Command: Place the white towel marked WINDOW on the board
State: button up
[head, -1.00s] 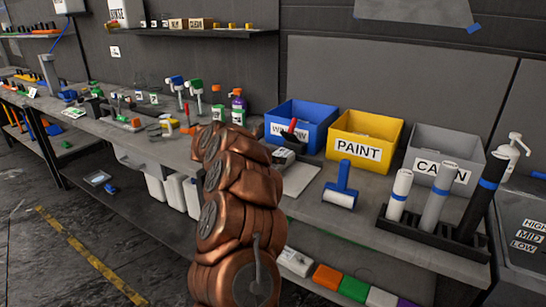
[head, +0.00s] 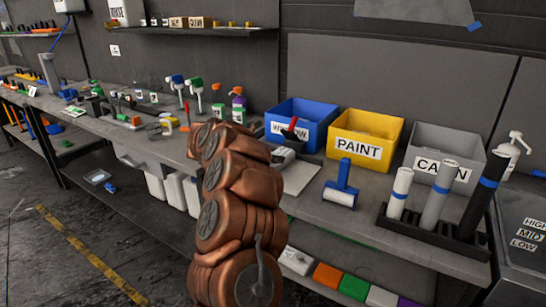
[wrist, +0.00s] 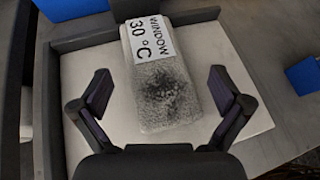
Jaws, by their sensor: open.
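The white towel (wrist: 160,85) lies between the fingers of my gripper (wrist: 160,90) in the wrist view. Its label reads WINDOW 30 °C, and a dark smudge marks its near half. The pale board (wrist: 90,60) shows below and around the towel; whether the towel rests fully on it I cannot tell. My gripper is open, with one finger on each side of the towel and a gap on both sides. In the head view the board (head: 303,175) is partly hidden by my arm, the towel (head: 283,156) shows only in part, and my gripper is hidden.
A blue bin (head: 318,112), a yellow PAINT bin (head: 375,125) and a grey bin (head: 430,140) stand behind the board. Bottles (head: 238,103) stand to the left.

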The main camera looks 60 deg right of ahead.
jog(key=b+v, duration=0.1)
jog(key=v, duration=0.9)
jog(key=shift+a, duration=0.35)
jog(key=shift+w+r, duration=0.1)
jog(key=shift+r, duration=0.05)
